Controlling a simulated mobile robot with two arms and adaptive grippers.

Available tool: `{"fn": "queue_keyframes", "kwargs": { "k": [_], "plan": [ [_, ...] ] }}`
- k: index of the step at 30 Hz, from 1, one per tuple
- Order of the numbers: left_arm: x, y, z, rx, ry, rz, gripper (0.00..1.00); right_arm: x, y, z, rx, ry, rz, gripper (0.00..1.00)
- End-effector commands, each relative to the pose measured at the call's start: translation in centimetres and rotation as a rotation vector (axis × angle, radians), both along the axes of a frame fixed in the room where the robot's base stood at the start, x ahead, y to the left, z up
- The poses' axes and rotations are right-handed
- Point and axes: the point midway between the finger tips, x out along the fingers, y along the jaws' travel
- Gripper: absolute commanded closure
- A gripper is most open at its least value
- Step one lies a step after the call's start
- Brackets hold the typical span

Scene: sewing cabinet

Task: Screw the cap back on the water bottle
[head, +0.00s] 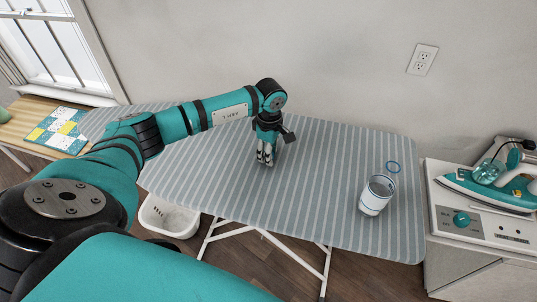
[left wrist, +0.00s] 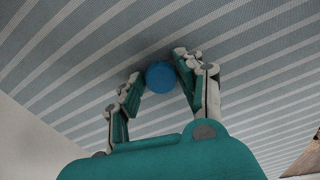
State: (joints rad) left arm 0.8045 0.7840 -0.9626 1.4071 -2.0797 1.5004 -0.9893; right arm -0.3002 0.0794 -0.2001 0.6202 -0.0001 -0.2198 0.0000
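A round blue cap (left wrist: 160,77) shows between the fingertips of my left gripper (left wrist: 158,72) in the left wrist view, over the striped cloth. The fingers stand apart on either side of it; a narrow gap shows at the left finger, and the right one is very near or touching. In the head view my left gripper (head: 265,158) points down close above the board, and the cap is hidden there. My right gripper is out of view.
The striped ironing board (head: 320,160) is clear between my left gripper and the vessel. A teal iron (head: 485,190) rests on a cabinet at right. A white basket (head: 170,216) stands on the floor.

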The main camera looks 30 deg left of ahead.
Motion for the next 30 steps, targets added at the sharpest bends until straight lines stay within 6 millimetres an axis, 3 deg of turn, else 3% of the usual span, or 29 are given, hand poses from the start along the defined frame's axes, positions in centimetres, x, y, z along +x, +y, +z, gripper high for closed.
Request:
{"fn": "queue_keyframes", "kwargs": {
  "k": [3, 8, 17, 25, 30],
  "plan": [
    [0.0, 0.0, 0.0, 0.000, 0.000, 0.000, 0.78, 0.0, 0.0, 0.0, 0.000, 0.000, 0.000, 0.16],
    [0.0, 0.0, 0.0, 0.000, 0.000, 0.000, 0.81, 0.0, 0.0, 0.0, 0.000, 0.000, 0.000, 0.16],
    [0.1, 0.0, 0.4, 0.000, -0.002, 0.000, 0.81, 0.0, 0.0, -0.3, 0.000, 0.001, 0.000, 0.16],
    [0.1, 0.1, 3.4, 0.001, -0.006, -0.001, 0.81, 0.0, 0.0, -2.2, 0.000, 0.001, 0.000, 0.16],
    [-3.3, -1.9, 3.5, 0.001, -0.001, -0.006, 0.81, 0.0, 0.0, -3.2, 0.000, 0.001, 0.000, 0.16]
  ]
}}
